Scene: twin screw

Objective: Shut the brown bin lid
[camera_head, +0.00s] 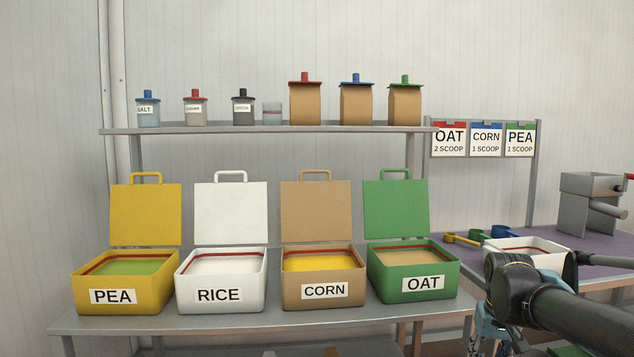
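The brown bin (322,302), labelled CORN, stands on the grey bench, third from the left. Its brown lid (316,212) stands upright at the back edge, open, with a looped handle on top. Yellow grain (320,262) shows inside. My arm comes in from the lower right, in front of and to the right of the green bin, well apart from the brown bin. I cannot make out my gripper's fingers; the end of the arm runs down toward the bottom edge of the picture.
The yellow PEA bin (121,302), white RICE bin (221,300) and green OAT bin (417,289) also have upright lids. A shelf (270,129) with jars and bags runs above. A white tray (545,258), coloured scoops (478,237) and a grey machine (590,203) are at right.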

